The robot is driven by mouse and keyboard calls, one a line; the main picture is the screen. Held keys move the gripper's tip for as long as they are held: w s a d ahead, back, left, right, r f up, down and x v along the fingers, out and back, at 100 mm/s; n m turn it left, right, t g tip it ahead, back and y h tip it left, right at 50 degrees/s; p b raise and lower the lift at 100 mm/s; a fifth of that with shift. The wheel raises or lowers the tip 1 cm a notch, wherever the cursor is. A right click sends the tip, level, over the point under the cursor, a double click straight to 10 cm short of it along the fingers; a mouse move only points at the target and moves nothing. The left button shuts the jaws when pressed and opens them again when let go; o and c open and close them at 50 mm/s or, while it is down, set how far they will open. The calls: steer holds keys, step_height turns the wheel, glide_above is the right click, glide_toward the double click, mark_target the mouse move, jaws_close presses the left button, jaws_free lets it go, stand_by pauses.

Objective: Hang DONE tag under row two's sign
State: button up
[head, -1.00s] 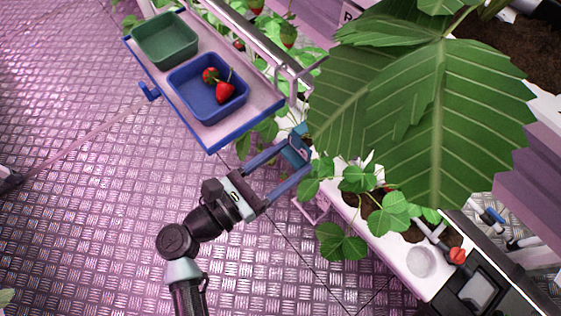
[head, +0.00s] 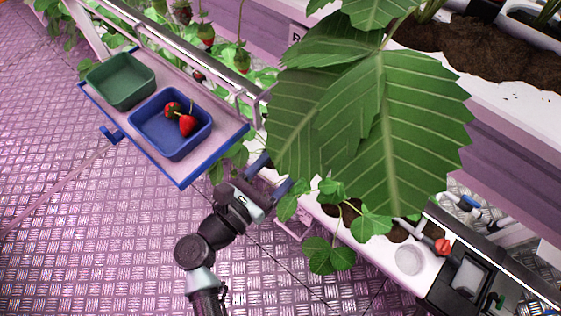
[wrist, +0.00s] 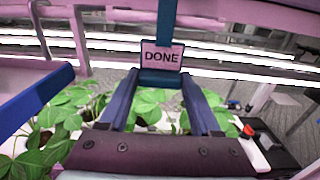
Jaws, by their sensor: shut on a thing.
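The DONE tag (wrist: 162,56), a pale pink plate with dark letters and a blue frame, is upright in the wrist view. My gripper (wrist: 160,80) is shut on its blue lower part. A blue strip rises above the tag. In the head view my gripper (head: 272,176) reaches toward the planter, and its tips and the tag are hidden behind a big leaf. A pale sign (head: 297,33) on the rack shows only an "R" beside the leaf edge; the rest is hidden, so I cannot tell its row.
A shelf (head: 208,158) with a green tub (head: 121,77) and a blue tub (head: 146,141) holding red strawberries is left of my gripper. Big leaves (head: 400,120) cover the middle. A white planter (head: 372,258) runs below them. The metal floor at left is clear.

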steer(key=shift+f, duration=0.3)
steer(key=o, duration=1.3)
steer(key=shift+o, duration=0.2)
steer(key=v, duration=1.3)
